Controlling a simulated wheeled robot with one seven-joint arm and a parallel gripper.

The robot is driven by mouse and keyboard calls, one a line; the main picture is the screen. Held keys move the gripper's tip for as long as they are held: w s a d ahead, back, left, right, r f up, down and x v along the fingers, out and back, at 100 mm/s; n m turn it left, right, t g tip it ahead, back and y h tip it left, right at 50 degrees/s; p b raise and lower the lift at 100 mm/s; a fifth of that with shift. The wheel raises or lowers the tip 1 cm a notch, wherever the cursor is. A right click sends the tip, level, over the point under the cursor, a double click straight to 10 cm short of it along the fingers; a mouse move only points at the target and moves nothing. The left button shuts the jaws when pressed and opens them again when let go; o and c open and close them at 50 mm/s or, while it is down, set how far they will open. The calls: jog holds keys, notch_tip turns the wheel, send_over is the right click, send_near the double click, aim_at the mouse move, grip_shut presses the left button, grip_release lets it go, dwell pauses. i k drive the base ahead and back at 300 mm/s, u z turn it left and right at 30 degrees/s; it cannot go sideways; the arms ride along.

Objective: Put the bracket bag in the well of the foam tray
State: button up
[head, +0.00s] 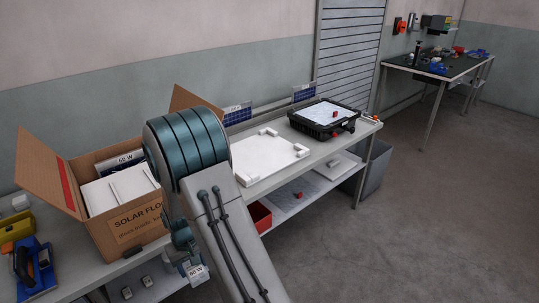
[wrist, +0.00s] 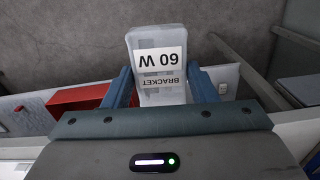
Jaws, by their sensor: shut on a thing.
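The bracket bag (wrist: 161,62) is a clear pouch with a white label reading "60 W" and "BRACKET". My gripper (wrist: 165,88) is shut on it, one blue finger on each side. In the head view the bag (head: 197,272) hangs below my gripper (head: 186,259), in front of the bench. A flat white piece with raised corner blocks, which looks like the foam tray (head: 262,160), lies on the bench to the right of my arm. My arm hides its left part, and I cannot make out a well. White foam-like pieces (head: 118,190) also show inside the open carton.
The open cardboard carton (head: 124,226) stands left of my arm, flaps up. A black case (head: 325,119) with a red item sits at the bench's far end. A red bin (head: 260,217) is on the lower shelf. Blue and yellow tools (head: 30,255) lie at left. The right floor is clear.

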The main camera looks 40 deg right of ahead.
aim_at(254, 156)
jog(key=z, duration=2.4)
jog(key=i, duration=2.3)
jog(key=u, duration=2.4)
